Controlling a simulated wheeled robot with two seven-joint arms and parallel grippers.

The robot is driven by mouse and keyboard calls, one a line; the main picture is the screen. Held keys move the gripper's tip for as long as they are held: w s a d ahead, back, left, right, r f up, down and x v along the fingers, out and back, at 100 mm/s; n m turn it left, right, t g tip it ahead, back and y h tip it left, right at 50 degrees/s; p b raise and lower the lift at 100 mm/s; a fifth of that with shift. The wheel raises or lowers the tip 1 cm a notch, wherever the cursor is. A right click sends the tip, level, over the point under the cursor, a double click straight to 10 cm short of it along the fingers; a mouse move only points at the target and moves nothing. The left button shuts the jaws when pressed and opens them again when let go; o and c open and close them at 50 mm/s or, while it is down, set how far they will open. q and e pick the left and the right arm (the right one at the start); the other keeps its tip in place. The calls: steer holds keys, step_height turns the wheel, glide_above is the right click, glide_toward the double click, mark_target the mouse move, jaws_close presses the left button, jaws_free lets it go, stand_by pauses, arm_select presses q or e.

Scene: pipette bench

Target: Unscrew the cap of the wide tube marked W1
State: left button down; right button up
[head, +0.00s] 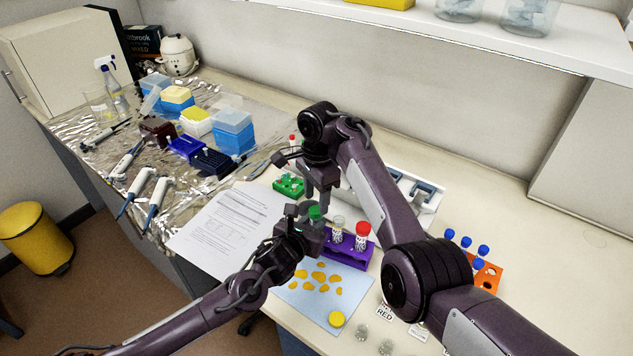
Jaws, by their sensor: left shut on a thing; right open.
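A wide tube with a green cap (316,212) stands at the left end of the purple rack (350,257); its body is mostly hidden by my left gripper. My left gripper (312,228) is shut on this green-capped tube, just below the cap. My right gripper (318,196) is open and points down from above, its fingers close over the green cap. In the same rack stand a tube with a pale top (338,223) and a red-capped tube (362,231). I cannot read a W1 mark on any tube.
A blue sheet with orange pieces (318,279) and a yellow round lid (337,319) lies in front. An orange rack (488,277) with blue-capped tubes is at right. A green rack (288,187) and a paper (225,222) are at left.

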steer(key=shift+s+f, duration=0.1)
steer(key=shift+f, duration=1.2)
steer(key=c, duration=1)
steer(key=shift+c, duration=0.2)
